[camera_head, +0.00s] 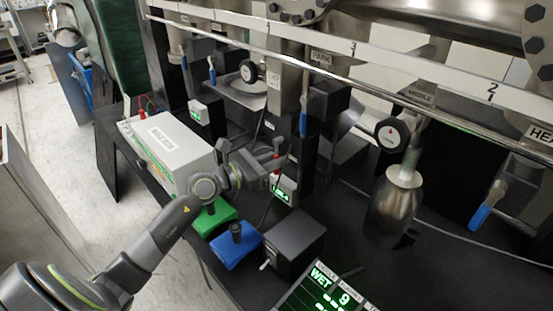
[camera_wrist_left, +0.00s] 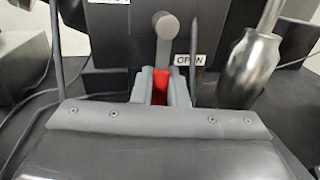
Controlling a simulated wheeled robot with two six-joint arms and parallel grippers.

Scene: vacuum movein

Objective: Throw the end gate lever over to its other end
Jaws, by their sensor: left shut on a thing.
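The end gate lever, with a red grip (camera_wrist_left: 160,88) and a grey shank with a round end (camera_wrist_left: 165,26), stands in front of a dark housing in the left wrist view. A label reading "OPEN" (camera_wrist_left: 189,60) is just to its right. My left gripper (camera_wrist_left: 161,86) is shut around the red grip, one finger on each side. The rest of the lever is hard to make out there. My right gripper is not in view.
A pale box (camera_head: 170,145) stands left of my arm. Green (camera_head: 213,222) and blue (camera_head: 236,247) blocks with knobs, a dark box (camera_head: 294,243) and a "WET" display (camera_head: 322,292) lie in front. A metal vessel (camera_head: 393,212) hangs at right. Blue-handled levers (camera_head: 487,206) line the pipes.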

